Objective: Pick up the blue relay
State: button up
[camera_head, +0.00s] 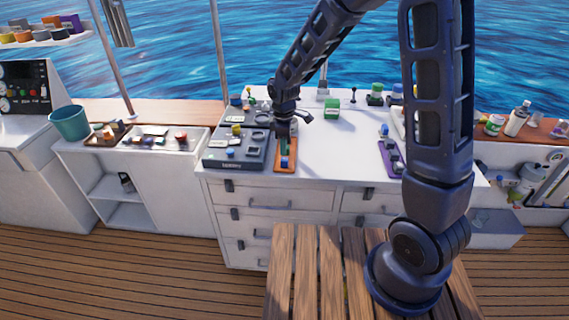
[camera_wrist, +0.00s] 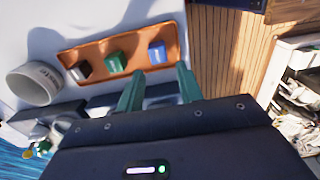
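A blue relay (camera_wrist: 157,52) sits at the right end of an orange tray (camera_wrist: 107,41) in the wrist view, in line with a green block (camera_wrist: 117,62) and a black block (camera_wrist: 82,70). My gripper (camera_wrist: 160,74) has two green fingers spread apart with nothing held between them. Their tips point toward the tray, and the blue relay shows just beyond the gap, apart from both fingers. In the head view the blue relay (camera_head: 284,162) is at the near end of the orange tray (camera_head: 287,169), with my gripper above the tray's far part.
A dark panel (camera_head: 218,162) with small blocks and round parts stands left of the tray. A purple tray (camera_head: 386,155) with blocks lies to the right. A grey cup (camera_wrist: 35,84) is beside the orange tray in the wrist view. The white top right of the tray is largely clear.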

aim_at(285, 159)
jog(key=shift+w+d+f, duration=0.1)
jog(key=shift+f, duration=1.65)
jog(key=shift+w+d+f, duration=0.1)
jog(key=shift+f, duration=1.65)
jog(key=shift+c, duration=0.5)
jog(key=c, duration=0.6)
